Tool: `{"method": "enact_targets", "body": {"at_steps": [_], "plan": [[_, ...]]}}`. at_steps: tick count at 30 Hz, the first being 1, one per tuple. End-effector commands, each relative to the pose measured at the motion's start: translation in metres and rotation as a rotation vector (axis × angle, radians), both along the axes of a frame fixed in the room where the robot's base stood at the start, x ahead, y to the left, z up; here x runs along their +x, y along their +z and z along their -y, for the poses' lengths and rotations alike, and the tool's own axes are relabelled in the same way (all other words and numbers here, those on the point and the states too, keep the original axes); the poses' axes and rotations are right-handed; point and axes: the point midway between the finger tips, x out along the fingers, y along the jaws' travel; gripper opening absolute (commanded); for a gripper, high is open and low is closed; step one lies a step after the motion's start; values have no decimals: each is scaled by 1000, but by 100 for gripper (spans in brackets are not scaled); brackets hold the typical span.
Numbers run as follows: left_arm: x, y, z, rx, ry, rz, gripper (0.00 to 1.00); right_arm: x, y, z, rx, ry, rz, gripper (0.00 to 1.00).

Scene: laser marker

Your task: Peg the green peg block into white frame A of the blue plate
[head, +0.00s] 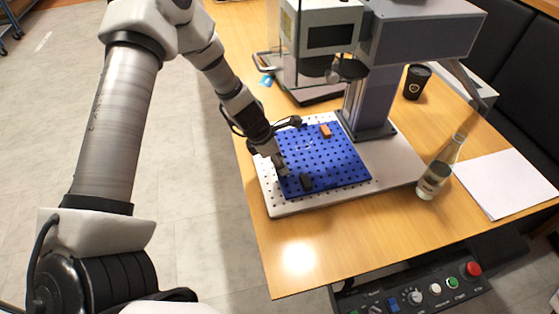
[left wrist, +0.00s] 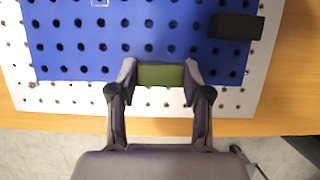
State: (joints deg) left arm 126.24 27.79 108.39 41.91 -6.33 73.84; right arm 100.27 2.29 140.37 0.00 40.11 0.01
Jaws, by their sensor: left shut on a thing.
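My left gripper (head: 281,168) is over the left edge of the blue plate (head: 345,165) in the head view. In the left wrist view the gripper (left wrist: 160,82) is shut on the green peg block (left wrist: 160,75), one finger at each end. The block overlaps the near edge of the blue plate (left wrist: 130,48) there; I cannot tell its height above it. Part of a white square outline (left wrist: 99,3) shows at the top edge of the left wrist view; its letter is not readable. The green block is not clearly visible in the head view. My right gripper is not in view.
A black block (head: 306,182) lies on the plate's near part, also in the left wrist view (left wrist: 236,26). An orange block (head: 325,131) lies farther back. The marker's column (head: 370,105) stands behind the plate. A glass bottle (head: 436,175) and white paper (head: 505,183) are at right.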

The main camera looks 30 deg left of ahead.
Motion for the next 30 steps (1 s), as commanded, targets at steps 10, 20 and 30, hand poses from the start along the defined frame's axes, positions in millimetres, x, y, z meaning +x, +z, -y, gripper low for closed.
{"method": "enact_targets", "body": {"at_steps": [10,20,30], "plan": [[0,-2,0,0,0,0,78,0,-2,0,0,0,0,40],[0,10,0,0,0,0,78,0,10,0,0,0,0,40],[0,88,-1,0,1,0,78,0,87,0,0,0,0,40]]}}
